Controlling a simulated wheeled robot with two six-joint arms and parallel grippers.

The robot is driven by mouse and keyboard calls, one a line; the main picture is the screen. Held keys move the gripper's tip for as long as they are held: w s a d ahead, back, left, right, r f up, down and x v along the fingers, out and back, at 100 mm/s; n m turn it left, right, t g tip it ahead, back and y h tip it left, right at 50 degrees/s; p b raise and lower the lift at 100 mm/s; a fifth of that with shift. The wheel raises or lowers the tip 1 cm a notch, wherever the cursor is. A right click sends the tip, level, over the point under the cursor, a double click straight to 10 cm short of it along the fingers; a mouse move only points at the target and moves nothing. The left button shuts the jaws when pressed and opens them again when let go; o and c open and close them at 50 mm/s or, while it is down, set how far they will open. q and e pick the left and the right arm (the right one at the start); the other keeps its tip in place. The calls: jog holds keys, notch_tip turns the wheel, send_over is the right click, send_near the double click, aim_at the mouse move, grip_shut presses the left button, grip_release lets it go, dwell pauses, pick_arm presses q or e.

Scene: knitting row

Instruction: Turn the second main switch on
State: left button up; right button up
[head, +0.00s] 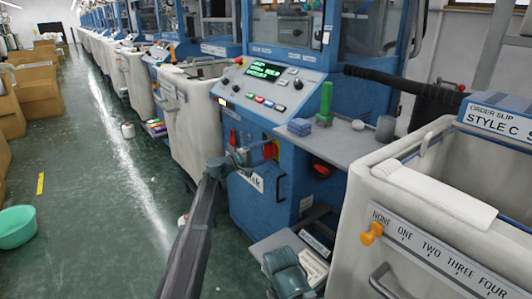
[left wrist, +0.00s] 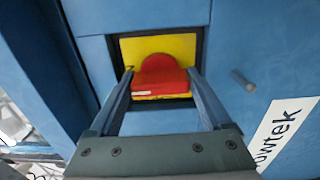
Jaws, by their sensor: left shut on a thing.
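My left gripper (head: 258,155) reaches in from the left to the front of the blue machine. In the left wrist view its two fingers (left wrist: 160,92) are shut on a red switch knob (left wrist: 158,70). The knob sits on a yellow plate (left wrist: 183,47) in a square recess in the blue panel. In the head view this red switch (head: 269,150) is partly behind the gripper. Another red switch (head: 233,138) shows to its left on the same machine. A grey-green part of mine (head: 287,272) shows at the bottom, perhaps my right gripper; its fingers cannot be made out.
A console with a lit screen (head: 264,71) is above the switches. A grey shelf (head: 350,145) juts out to the right, with a red knob (head: 322,170) below. White bins (head: 196,120) flank the machine. A green basin (head: 16,226) stands on the open floor at left.

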dwell(0.6)
pick_arm(q)
jog(key=o, duration=1.2)
jog(key=shift+c, duration=0.2)
jog(key=v, duration=1.3)
jog(key=shift+s+a, duration=0.3)
